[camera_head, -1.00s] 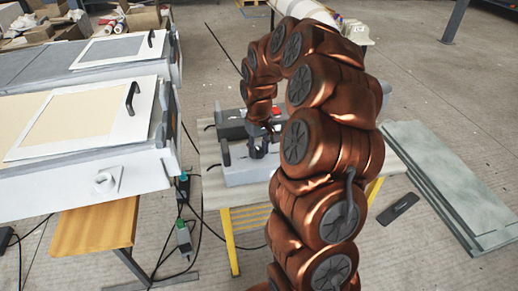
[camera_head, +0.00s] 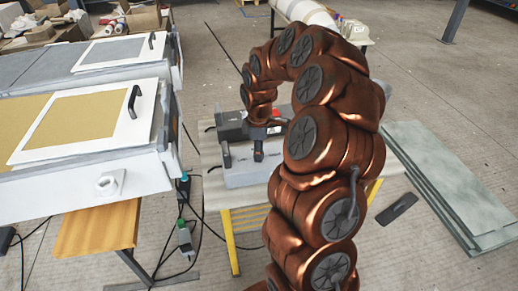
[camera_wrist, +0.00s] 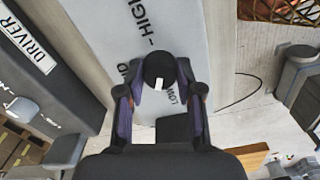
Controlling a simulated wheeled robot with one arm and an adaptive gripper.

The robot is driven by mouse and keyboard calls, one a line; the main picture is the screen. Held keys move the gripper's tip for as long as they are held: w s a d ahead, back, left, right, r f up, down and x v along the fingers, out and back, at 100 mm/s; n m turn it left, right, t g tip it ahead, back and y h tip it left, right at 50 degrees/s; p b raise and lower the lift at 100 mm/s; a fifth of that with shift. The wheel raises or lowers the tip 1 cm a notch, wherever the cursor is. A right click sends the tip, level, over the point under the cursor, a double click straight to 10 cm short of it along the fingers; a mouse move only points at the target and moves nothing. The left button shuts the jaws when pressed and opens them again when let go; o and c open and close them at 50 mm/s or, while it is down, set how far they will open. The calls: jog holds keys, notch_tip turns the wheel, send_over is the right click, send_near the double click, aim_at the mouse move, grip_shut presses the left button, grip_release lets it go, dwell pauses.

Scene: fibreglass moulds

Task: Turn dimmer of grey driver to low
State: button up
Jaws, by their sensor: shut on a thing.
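The grey driver (camera_head: 242,174) is a light grey box on a low table, left of my arm in the head view. In the wrist view, its pale panel (camera_wrist: 185,25) carries the printed words HIGH and LOW. A round black dimmer knob (camera_wrist: 160,66) with a white mark stands on this panel. The white mark points toward the bottom of the wrist view, near LOW. My gripper (camera_wrist: 160,82) has its two fingers shut on the knob, one on each side. In the head view, my gripper (camera_head: 265,147) is small and partly hidden at the driver.
A dark box with a DRIVER label (camera_wrist: 30,45) stands beside the grey one. A white bench unit (camera_head: 60,190) with tan windows stands at left, cables (camera_head: 190,225) on the floor near it. Grey-green boards (camera_head: 450,190) lie at right.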

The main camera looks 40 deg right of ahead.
jog(key=n+p, duration=0.1)
jog(key=n, duration=0.4)
jog(key=shift+p, duration=0.3)
dwell(0.4)
jog(key=o, duration=1.2)
jog(key=shift+c, duration=0.2)
notch_tip(320, 180, up, 12)
